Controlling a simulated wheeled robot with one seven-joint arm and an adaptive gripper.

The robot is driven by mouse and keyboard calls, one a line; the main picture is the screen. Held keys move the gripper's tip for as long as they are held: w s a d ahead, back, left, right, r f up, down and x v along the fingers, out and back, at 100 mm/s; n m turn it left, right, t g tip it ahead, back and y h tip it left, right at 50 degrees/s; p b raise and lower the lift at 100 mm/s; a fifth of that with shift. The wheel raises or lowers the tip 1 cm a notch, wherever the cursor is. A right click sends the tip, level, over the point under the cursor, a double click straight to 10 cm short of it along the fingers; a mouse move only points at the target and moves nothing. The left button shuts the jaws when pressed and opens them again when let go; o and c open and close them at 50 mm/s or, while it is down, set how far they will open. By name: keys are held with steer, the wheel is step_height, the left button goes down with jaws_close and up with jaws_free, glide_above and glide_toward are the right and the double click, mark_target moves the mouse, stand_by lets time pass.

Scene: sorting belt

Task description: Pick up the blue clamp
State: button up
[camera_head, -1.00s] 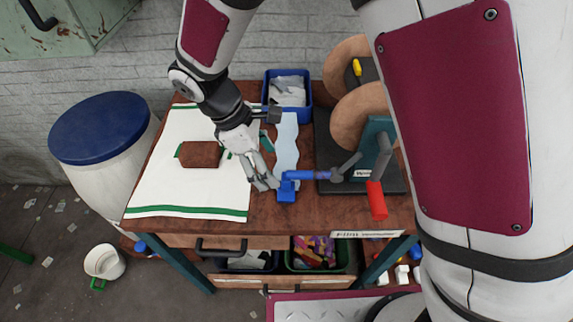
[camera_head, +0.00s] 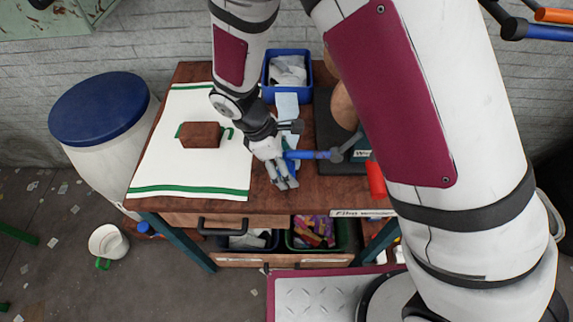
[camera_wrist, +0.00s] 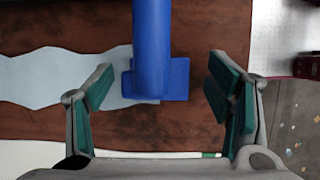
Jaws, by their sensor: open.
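The blue clamp (camera_head: 300,154) lies on the brown workbench top (camera_head: 228,200), near its front. In the head view, its bar runs right toward a dark grey joint, and my gripper (camera_head: 284,180) hides much of its left end. In the wrist view, the blue bar and wider foot of the clamp (camera_wrist: 152,45) show between my two green-padded fingers (camera_wrist: 160,67). The fingers are open, one on each side, with a visible gap to the clamp on both sides.
A white cloth with green stripes (camera_head: 160,165) and a brown block (camera_head: 200,135) are on the left. A blue bin (camera_head: 269,94) with pale contents stands behind. A pale blue strip (camera_wrist: 50,75) lies by the clamp. A red handle (camera_head: 376,180) is on the right.

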steer(key=shift+c, duration=0.5)
steer(key=c, duration=1)
steer(key=shift+c, duration=0.2)
steer(key=shift+r, duration=0.35)
